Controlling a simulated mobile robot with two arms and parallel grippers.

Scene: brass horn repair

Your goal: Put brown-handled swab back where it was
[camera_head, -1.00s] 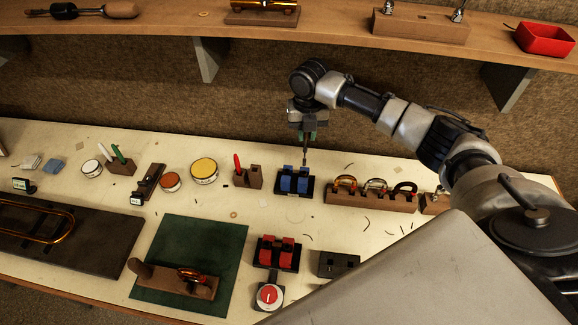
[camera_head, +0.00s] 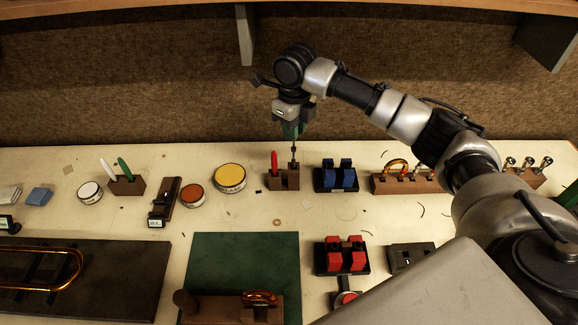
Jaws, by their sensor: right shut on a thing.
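My right gripper (camera_head: 292,132) is shut on a thin, dark, upright tool, which I take to be the brown-handled swab (camera_head: 294,154). Its upper part is hidden in the jaws, so I cannot clearly see the handle's colour. The small brown wooden holder (camera_head: 284,182) stands at the back of the bench, with a red-handled tool (camera_head: 274,163) upright in its left part. The swab's lower end is at the holder's right part; I cannot tell whether it is inside a hole or just above it. My left gripper is not in view.
A yellow-topped tin (camera_head: 229,176) stands left of the holder and a blue-jawed block (camera_head: 336,177) right of it. A brown rack with horn parts (camera_head: 405,184) is farther right. A green mat (camera_head: 240,262) lies in front. The bench between mat and holder is mostly clear.

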